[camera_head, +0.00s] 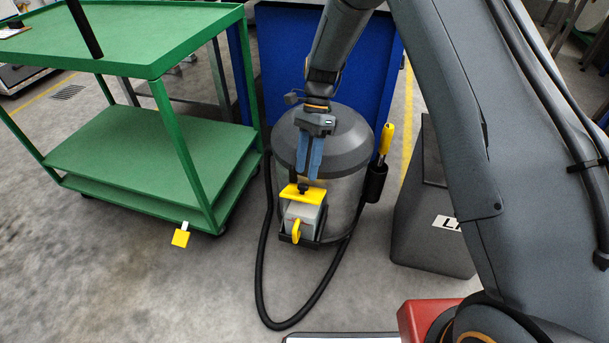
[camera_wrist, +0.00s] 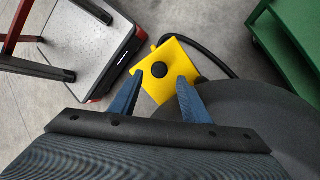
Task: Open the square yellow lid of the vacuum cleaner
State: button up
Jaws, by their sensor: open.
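The vacuum cleaner (camera_head: 347,145) is a grey drum with a domed dark grey top. A light grey box (camera_head: 303,217) with a yellow handle is on its front. The square yellow lid (camera_head: 314,197) lies flat over this box, seemingly closed, with a small black knob (camera_head: 303,188) on it. My gripper (camera_head: 305,178) is open, its blue fingers pointing down just above the knob. In the wrist view, my gripper (camera_wrist: 159,78) has its fingertips on either side of the black knob (camera_wrist: 159,69), over the yellow lid (camera_wrist: 168,52). Contact cannot be told.
A green cart (camera_head: 150,150) stands at the left, with a yellow tag (camera_head: 181,237) at its corner. A black hose (camera_head: 262,275) loops on the floor. A yellow-handled tool (camera_head: 387,140) and a dark bin (camera_head: 428,240) are at the right. A grey platform (camera_wrist: 85,45) shows in the wrist view.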

jog(key=shift+v, duration=1.95)
